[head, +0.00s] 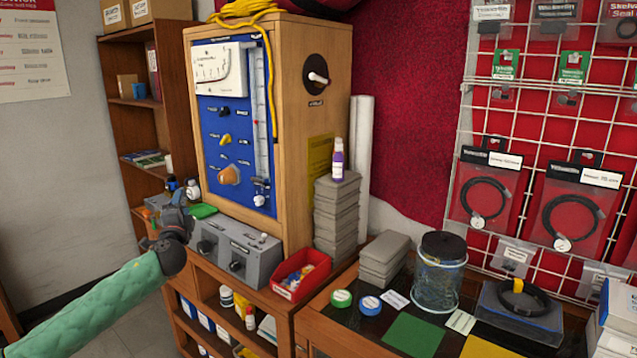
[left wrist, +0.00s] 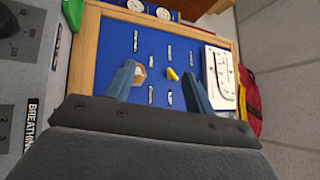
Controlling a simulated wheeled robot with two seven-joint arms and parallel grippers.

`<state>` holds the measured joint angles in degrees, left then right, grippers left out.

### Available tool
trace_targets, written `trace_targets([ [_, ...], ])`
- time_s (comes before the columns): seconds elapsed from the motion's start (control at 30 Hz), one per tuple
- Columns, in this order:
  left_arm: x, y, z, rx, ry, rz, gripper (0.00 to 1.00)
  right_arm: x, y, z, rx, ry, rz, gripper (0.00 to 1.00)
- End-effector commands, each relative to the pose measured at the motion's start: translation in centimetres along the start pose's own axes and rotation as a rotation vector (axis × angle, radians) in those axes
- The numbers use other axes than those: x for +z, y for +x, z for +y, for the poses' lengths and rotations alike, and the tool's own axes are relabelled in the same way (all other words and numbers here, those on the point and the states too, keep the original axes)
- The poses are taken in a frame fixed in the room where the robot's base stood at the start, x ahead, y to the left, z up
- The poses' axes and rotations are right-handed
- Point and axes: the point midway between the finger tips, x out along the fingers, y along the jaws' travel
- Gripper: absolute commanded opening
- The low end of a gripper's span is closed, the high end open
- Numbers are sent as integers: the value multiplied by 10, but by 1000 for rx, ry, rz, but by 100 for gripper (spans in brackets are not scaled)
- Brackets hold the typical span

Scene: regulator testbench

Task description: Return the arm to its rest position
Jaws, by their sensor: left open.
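My left gripper (head: 180,203) is in front of the lower left of the regulator testbench (head: 285,130), at the end of my green-sleeved arm. In the left wrist view its two blue-grey fingers (left wrist: 161,84) are spread with nothing between them. They point at the blue panel (left wrist: 118,40), which appears turned on its side. The orange knob (head: 229,174) and the yellow knob (head: 225,140) are on the panel. In the left wrist view the orange knob (left wrist: 140,72) appears beside one fingertip, and the yellow knob (left wrist: 173,74) lies between the fingers. My right gripper is out of view.
A grey control box (head: 238,252) stands below the panel, close to my left gripper. A red bin (head: 300,276) is to its right. Grey boxes and a glass jar (head: 438,275) stand on the bench further right. Open floor (head: 115,325) shows at the lower left.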

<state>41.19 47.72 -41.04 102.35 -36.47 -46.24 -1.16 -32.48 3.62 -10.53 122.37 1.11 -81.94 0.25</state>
Motion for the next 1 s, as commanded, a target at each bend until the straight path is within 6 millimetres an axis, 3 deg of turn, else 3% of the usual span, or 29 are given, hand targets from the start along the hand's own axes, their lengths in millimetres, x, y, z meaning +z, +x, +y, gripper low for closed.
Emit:
trace_targets([
  [0.2,-24,-74,76,283,-341,-242,54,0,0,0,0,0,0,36],
  [0.5,-57,-192,178,648,-588,-428,54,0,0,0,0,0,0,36],
  [0.7,-77,-274,232,853,-701,-505,54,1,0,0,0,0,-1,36],
  [1.0,-98,-390,291,1076,-851,-589,54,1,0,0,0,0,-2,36],
])
